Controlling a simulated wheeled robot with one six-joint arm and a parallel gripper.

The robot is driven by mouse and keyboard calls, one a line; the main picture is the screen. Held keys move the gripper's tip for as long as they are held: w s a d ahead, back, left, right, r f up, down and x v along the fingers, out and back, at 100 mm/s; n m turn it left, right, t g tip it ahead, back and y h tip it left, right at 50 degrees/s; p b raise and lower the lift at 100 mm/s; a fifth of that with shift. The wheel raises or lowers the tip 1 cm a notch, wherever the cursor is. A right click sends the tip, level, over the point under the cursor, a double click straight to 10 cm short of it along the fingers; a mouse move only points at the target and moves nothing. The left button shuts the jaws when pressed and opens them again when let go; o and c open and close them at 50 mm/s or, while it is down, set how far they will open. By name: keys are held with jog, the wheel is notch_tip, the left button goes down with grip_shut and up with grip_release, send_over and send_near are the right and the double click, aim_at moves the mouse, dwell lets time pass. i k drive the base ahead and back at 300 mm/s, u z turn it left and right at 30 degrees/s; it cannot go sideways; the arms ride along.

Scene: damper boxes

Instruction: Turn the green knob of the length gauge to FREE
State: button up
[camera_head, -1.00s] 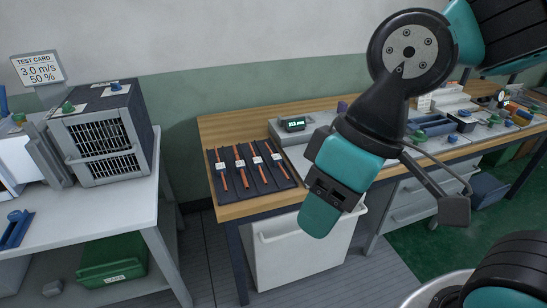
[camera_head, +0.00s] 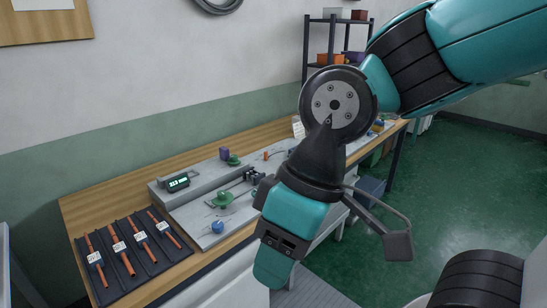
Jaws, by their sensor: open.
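The length gauge appears to be the grey bench device with a lit display (camera_head: 177,182), at the left of the wooden bench. A green knob (camera_head: 222,198) stands on its grey plate in front of a dark rail-like part. Its pointer and any FREE marking are too small to read. Another green knob (camera_head: 233,160) sits farther back, beside a purple block.
A blue knob (camera_head: 217,227) stands near the plate's front edge. A dark tray (camera_head: 118,238) with several orange rods lies at the bench's left end. A dark shelf (camera_head: 310,45) with bins stands behind. The green floor (camera_head: 460,170) at right is clear.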

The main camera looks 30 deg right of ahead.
aim_at(234, 160)
jog(key=z, duration=0.3)
jog(key=k, duration=0.4)
jog(key=z, duration=0.8)
jog(key=i, duration=1.85)
jog(key=u, duration=1.2)
jog(key=i, duration=0.65)
jog(key=u, duration=0.45)
